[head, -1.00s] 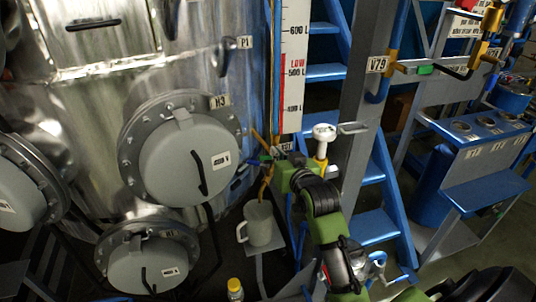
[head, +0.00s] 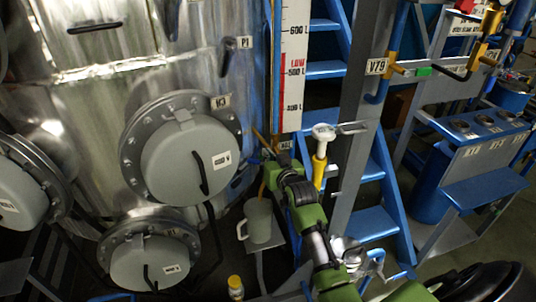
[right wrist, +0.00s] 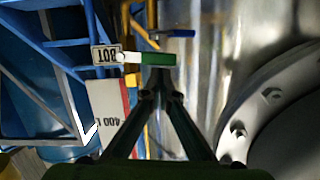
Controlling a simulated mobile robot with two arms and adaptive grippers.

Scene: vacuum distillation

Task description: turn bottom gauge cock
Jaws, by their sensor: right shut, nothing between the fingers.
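A small label reading BOT (right wrist: 105,55), upside down, shows in the right wrist view beside a green bar-shaped handle (right wrist: 158,58) with a white end piece. My right gripper (right wrist: 161,78) is shut and empty, its fingertips converging just below the green handle in the picture. I cannot tell whether they touch it. In the head view my right gripper (head: 270,170) is at the foot of the level gauge scale (head: 293,65), and the cock there is mostly hidden. My left gripper is not in view.
A blue lever (right wrist: 175,33) sits close beyond the green handle. The steel vessel with its round hatch (head: 185,157) stands at the left. A grey mug (head: 258,222) is below the gripper. A yellow-and-white valve (head: 321,155) and blue stairs (head: 372,222) stand at the right.

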